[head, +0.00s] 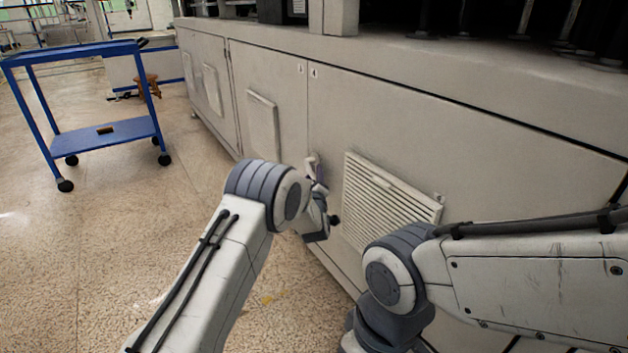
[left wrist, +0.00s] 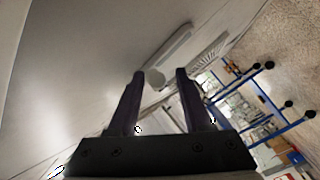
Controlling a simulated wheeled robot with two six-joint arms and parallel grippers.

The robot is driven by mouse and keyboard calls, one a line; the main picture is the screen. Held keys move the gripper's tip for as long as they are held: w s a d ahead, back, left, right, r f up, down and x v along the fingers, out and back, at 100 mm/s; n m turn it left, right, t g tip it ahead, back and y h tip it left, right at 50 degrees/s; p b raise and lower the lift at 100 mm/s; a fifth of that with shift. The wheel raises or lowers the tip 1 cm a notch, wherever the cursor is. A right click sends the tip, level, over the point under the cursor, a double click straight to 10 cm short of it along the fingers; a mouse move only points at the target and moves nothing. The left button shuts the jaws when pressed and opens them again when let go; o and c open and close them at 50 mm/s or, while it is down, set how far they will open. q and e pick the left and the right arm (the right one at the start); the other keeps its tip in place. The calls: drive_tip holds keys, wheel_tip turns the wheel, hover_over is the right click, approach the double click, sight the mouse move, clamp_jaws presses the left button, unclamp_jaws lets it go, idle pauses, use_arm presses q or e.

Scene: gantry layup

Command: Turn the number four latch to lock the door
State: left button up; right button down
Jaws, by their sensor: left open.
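The number four door (head: 470,150) is a grey cabinet panel with a louvred vent, labelled 4 at its upper left corner. It looks flush with the cabinet front. My left gripper (head: 316,178) is at the seam between doors 3 and 4, beside a small pale latch (head: 312,160) that it partly hides. In the left wrist view my left gripper (left wrist: 160,73) is open. A rounded grey latch end (left wrist: 155,78) shows between its fingertips; I cannot tell whether they touch it. The latch's angle is unclear. My right gripper is out of view; its arm crosses the lower right.
The door 3 panel (head: 262,125) adjoins on the left. A louvred vent (head: 385,200) stands out from door 4 near my arms. A counter edge (head: 450,75) overhangs above. A blue cart (head: 105,140) stands at the left, with open speckled floor (head: 130,230) between.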

use_arm(q)
clamp_jaws()
idle(1.5)
